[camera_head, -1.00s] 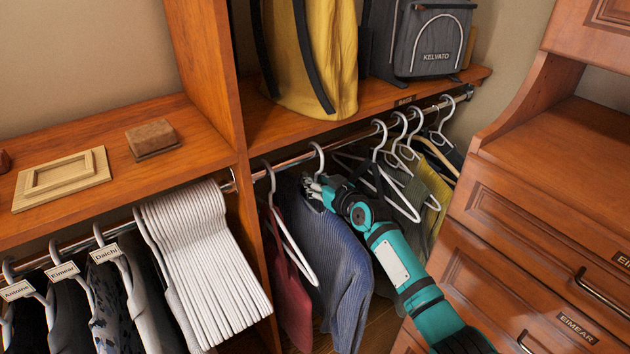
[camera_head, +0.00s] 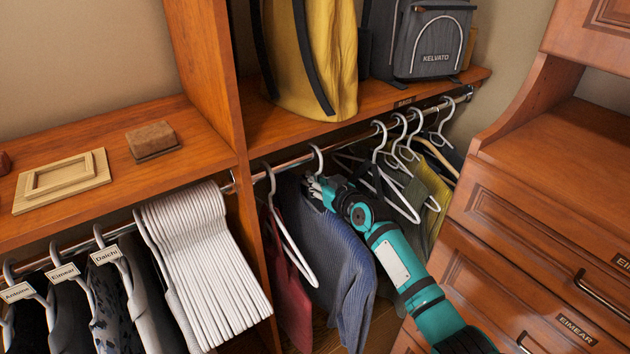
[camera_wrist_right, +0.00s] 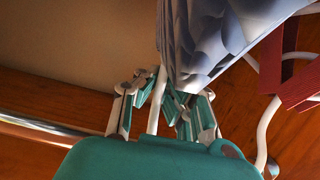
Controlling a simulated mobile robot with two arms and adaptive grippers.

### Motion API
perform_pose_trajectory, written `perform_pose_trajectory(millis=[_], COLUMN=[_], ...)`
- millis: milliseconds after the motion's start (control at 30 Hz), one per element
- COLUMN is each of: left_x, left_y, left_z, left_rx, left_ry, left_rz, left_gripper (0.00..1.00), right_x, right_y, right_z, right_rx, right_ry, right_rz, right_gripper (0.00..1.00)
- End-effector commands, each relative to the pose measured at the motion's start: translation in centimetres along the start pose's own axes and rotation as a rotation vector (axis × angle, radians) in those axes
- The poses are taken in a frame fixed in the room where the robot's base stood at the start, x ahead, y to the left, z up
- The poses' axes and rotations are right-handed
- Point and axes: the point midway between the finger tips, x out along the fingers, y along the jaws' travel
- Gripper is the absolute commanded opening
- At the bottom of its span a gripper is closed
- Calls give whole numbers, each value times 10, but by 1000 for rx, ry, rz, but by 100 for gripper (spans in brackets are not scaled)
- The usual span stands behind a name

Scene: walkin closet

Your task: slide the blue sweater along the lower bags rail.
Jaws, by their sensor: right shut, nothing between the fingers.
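The blue sweater (camera_head: 340,255) hangs on a white hanger from the lower bags rail (camera_head: 352,138), right of a dark red garment. In the right wrist view its blue-grey cloth (camera_wrist_right: 210,40) hangs close to the fingers. My right gripper (camera_head: 317,188) is at the sweater's shoulder, just below the hanger hook (camera_head: 317,155). Its fingers (camera_wrist_right: 160,108) are shut, with the white hanger stem (camera_wrist_right: 155,98) passing close by them; whether they touch it I cannot tell. The rail also shows in the right wrist view (camera_wrist_right: 40,130). My left gripper is not in view.
The dark red garment (camera_head: 290,285) hangs beside the divider (camera_head: 205,60). Several hangers with clothes (camera_head: 425,185) fill the rail's right end. The rail between hook and those hangers is free. A drawer unit (camera_head: 530,215) stands right; a yellow bag (camera_head: 310,60) is above.

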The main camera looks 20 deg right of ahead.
Motion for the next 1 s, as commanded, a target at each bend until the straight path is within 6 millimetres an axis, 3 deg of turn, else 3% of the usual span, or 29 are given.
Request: perform_pose_trajectory(millis=[167,700,1000], left_x=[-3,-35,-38], left_y=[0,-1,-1], left_z=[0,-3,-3], left_rx=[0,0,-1], left_ry=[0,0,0], left_rz=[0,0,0], left_gripper=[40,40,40], right_x=[0,-1,-1], right_y=[-2,-46,-52], right_z=[-5,-6,-3], right_rx=[0,1,0], right_ry=[7,7,7], right_rz=[0,0,1], right_gripper=[0,0,0])
